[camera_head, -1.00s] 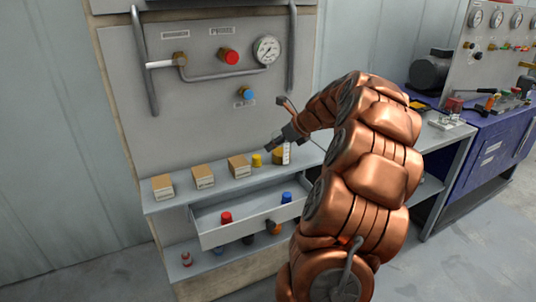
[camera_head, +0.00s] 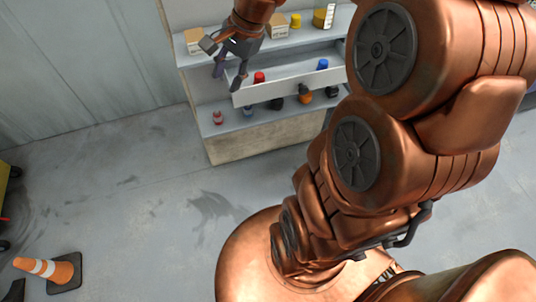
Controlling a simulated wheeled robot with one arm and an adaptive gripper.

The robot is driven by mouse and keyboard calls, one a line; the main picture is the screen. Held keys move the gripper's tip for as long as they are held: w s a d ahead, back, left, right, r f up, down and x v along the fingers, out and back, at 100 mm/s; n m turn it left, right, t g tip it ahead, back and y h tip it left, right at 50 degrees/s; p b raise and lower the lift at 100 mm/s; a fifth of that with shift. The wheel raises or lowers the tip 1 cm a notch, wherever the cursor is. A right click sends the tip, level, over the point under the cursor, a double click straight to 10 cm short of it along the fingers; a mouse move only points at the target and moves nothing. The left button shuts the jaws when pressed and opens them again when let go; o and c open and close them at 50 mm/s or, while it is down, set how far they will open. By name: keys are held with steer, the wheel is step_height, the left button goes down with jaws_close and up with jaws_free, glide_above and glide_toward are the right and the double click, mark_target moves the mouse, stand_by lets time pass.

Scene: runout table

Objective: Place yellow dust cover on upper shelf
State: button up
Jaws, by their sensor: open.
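The yellow dust cover (camera_head: 295,20) stands on the upper shelf (camera_head: 303,36), between a cardboard box (camera_head: 277,28) and a clear container with amber contents (camera_head: 323,14). My gripper (camera_head: 228,78) is open, with its dark fingers pointing down in front of the left part of the shelf unit. Nothing shows between the fingers. It is left of the yellow cover and apart from it.
Another cardboard box (camera_head: 195,41) is on the upper shelf at left; my wrist hides part of that shelf. The lower shelf (camera_head: 232,120) holds a small red-and-white bottle (camera_head: 218,117) and several dark or orange items. Floor between is clear.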

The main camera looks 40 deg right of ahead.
steer(key=s+a+f+n+g+h, duration=0.2)
steer(key=s+n, duration=0.5)
steer(key=s, duration=0.4)
steer(key=s+a+f+n+g+h, duration=0.1)
steer(key=s+a+f+n+g, duration=0.1)
steer(key=s+n, duration=0.5)
steer(key=s+a+f, duration=0.1)
steer(key=s, duration=0.3)
steer(key=shift+a+n+h, duration=0.3)
steer(key=shift+a+h, duration=0.1)
